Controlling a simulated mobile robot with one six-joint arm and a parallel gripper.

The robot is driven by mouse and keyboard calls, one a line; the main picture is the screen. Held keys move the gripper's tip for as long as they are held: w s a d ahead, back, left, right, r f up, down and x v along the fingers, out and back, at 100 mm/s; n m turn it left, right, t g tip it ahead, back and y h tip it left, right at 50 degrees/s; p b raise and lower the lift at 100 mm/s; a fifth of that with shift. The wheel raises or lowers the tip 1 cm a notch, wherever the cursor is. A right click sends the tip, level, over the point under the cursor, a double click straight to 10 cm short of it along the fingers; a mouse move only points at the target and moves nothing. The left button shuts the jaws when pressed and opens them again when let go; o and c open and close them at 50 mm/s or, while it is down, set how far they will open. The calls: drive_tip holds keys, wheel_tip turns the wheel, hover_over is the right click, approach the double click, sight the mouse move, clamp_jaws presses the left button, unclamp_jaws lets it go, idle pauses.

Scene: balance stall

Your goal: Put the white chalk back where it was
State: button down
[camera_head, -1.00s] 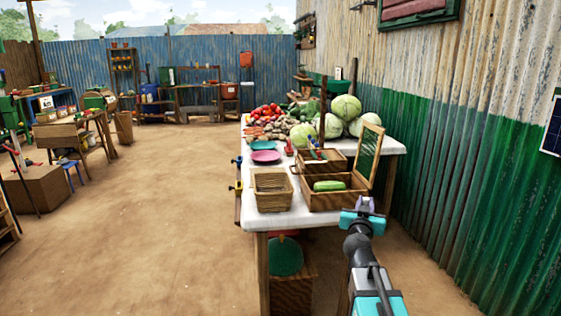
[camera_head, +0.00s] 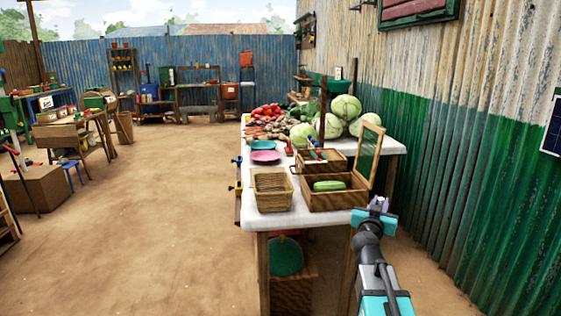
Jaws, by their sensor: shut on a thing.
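My gripper (camera_head: 379,204) is at the front right corner of the table, beside a wooden box (camera_head: 335,202). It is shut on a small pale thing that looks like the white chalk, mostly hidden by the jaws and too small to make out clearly. The box has its framed lid raised at the right and holds a green vegetable (camera_head: 329,186). I cannot make out any mark showing a place for the chalk.
The white-topped table (camera_head: 310,219) carries a wicker basket (camera_head: 272,190), a smaller wooden box (camera_head: 321,161), a pink plate (camera_head: 265,156), a teal plate (camera_head: 263,145) and several cabbages (camera_head: 347,107). A corrugated wall (camera_head: 460,170) stands close at the right. The dirt floor at left is open.

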drive_tip(key=shift+a+r, duration=0.3)
drive_tip(key=shift+a, duration=0.05)
drive_tip(key=a+r+n+t+y, duration=0.1)
drive_tip(key=a+r+n+y, duration=0.1)
drive_tip(key=a+y, duration=0.2)
drive_tip(key=a+r+n+t+y, duration=0.1)
drive_tip(key=a+r+n+y, duration=0.1)
drive_tip(key=a, duration=0.9)
drive_tip(key=shift+s+r+n+y, duration=0.3)
drive_tip(key=shift+n+y, duration=0.4)
drive_tip(key=shift+y, duration=0.4)
drive_tip(key=shift+a+r, duration=0.1)
drive_tip(key=shift+a, duration=0.05)
drive_tip(key=shift+d+f, duration=0.2)
drive_tip(key=shift+f, duration=0.15)
drive_tip(key=shift+w+d+f+m+h, duration=0.1)
drive_tip(key=shift+d+f+m+h, duration=0.2)
drive_tip(key=shift+d+h, duration=0.2)
drive_tip(key=shift+w+d+f+m+h, duration=0.1)
drive_tip(key=shift+d+f+m+h, duration=0.2)
drive_tip(key=shift+d+h, duration=0.15)
drive_tip(key=shift+s+a+r+n+y, duration=0.15)
drive_tip(key=shift+a+r+n+y, duration=0.4)
drive_tip(key=shift+a+y, duration=0.3)
idle(0.8)
drive_tip(key=shift+a+r, duration=0.3)
drive_tip(key=shift+r, duration=0.05)
